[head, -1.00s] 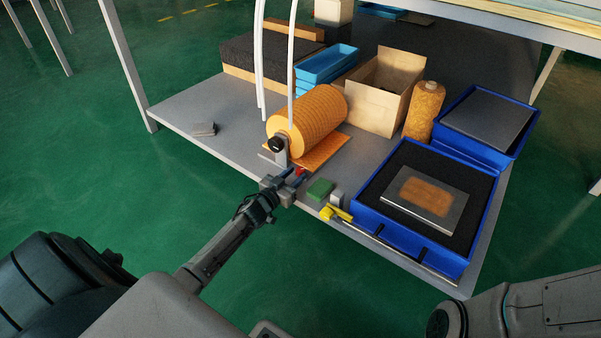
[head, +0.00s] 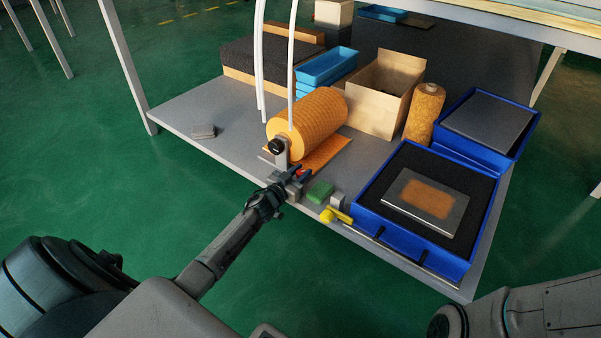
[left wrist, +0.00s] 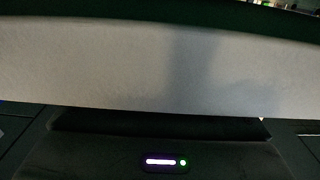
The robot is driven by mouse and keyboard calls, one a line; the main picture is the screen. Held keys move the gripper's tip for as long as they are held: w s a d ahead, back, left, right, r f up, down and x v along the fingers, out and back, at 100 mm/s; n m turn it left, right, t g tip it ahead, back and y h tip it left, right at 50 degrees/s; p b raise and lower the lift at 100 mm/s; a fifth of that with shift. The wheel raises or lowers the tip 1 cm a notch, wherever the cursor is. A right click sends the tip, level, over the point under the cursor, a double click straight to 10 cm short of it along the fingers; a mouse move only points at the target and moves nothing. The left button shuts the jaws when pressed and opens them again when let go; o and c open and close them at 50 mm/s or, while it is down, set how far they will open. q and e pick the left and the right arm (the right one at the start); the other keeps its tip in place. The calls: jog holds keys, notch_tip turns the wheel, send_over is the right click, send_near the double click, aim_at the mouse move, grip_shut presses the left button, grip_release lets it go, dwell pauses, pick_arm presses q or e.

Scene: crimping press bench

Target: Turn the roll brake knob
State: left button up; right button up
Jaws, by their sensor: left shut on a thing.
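The orange roll (head: 312,121) lies on a grey stand at the bench's front edge, with a black round knob (head: 277,147) on its near end. A small red knob-like part (head: 303,172) shows at the front edge, below and right of the black knob. My left gripper (head: 294,178) is shut on this red part, and its fingers hide most of it. I cannot tell how far the part is turned. In the left wrist view a pale grey surface (left wrist: 120,65) fills the middle, very close. My right gripper is out of view.
Right of my left gripper are a green block (head: 320,191), a yellow part (head: 335,215) and a blue tray (head: 410,247) with a foam insert and a metal plate. A cardboard box (head: 378,105) stands behind. The bench left of the roll is mostly clear.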

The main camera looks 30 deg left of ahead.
pick_arm(q)
jog(key=shift+a+r+m+h+p, duration=0.1)
jog(key=shift+r+m+h+p, duration=0.1)
jog(key=shift+m+h+p, duration=0.45)
jog(key=shift+r+m+h+p, duration=0.2)
jog(key=shift+h+p, duration=0.55)
jog(key=shift+p, duration=0.6)
jog(key=shift+f+m+g+h+p, duration=0.1)
jog(key=shift+m+g+h+p, duration=0.3)
jog(key=shift+h, duration=0.2)
jog(key=shift+f+m+h, duration=0.15)
jog(key=shift+m+h, duration=0.3)
jog(key=shift+h, duration=0.15)
jog(key=m+g+h, duration=0.1)
jog(key=m+g+h+b, duration=0.1)
jog(key=h, duration=0.1)
jog(key=shift+f, duration=0.3)
jog(key=shift+r+m+g+h+b, duration=0.1)
jog(key=shift+m+g+h+b, duration=0.9)
jog(key=shift+m+h+b, duration=0.35)
jog(key=shift+h, duration=0.25)
jog(key=o, duration=0.7)
